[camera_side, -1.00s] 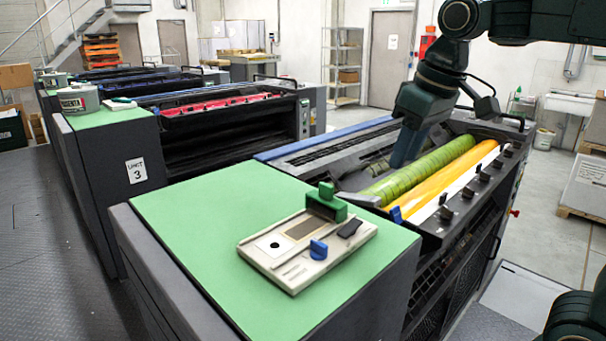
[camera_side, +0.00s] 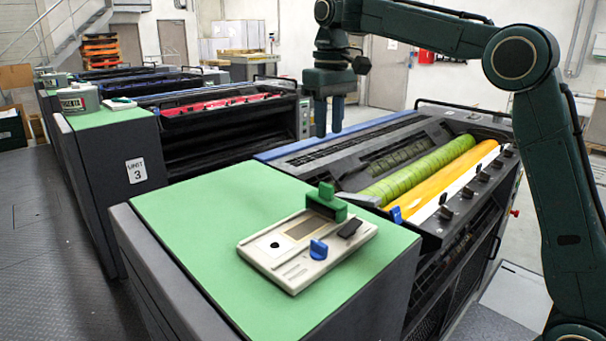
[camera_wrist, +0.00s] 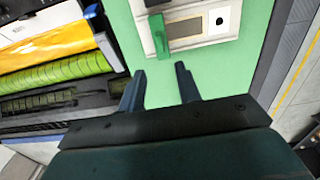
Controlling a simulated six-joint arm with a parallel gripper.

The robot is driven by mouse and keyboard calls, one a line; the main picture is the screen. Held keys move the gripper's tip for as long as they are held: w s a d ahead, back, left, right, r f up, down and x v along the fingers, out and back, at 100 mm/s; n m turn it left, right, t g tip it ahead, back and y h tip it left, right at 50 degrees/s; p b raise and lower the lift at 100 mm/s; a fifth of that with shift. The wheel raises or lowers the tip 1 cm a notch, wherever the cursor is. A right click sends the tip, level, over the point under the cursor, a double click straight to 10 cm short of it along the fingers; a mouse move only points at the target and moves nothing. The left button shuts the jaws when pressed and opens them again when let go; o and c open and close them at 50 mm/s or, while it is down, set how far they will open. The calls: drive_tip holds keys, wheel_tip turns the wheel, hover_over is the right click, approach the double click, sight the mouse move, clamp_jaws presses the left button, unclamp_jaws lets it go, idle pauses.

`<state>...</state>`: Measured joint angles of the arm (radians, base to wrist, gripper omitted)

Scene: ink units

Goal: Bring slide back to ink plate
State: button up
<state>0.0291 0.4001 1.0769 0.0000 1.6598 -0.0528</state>
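A flat off-white instrument (camera_side: 275,262) lies on the green top of the nearest unit. It has a brownish window (camera_side: 302,229), which I take to be the ink plate, and a round black spot. A green upright block (camera_side: 326,204), likely the slide, stands at the window's far edge. In the wrist view the block (camera_wrist: 158,36) is at the left end of the window (camera_wrist: 186,26). My gripper (camera_side: 329,127) hangs above and behind the instrument, pointing down. In the wrist view my gripper (camera_wrist: 160,72) has its fingers apart and empty, with the block just beyond them.
A blue knob (camera_side: 318,250) and a black pad (camera_side: 350,228) sit on the instrument. The green top (camera_side: 185,215) is clear to its left. Green (camera_side: 420,170) and yellow (camera_side: 455,180) inked rollers lie at right.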

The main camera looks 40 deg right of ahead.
sight(326, 184)
drive_tip(key=shift+w+f, duration=0.15)
drive_tip(key=shift+f, duration=0.05)
drive_tip(key=shift+f, duration=6.75)
clamp_jaws()
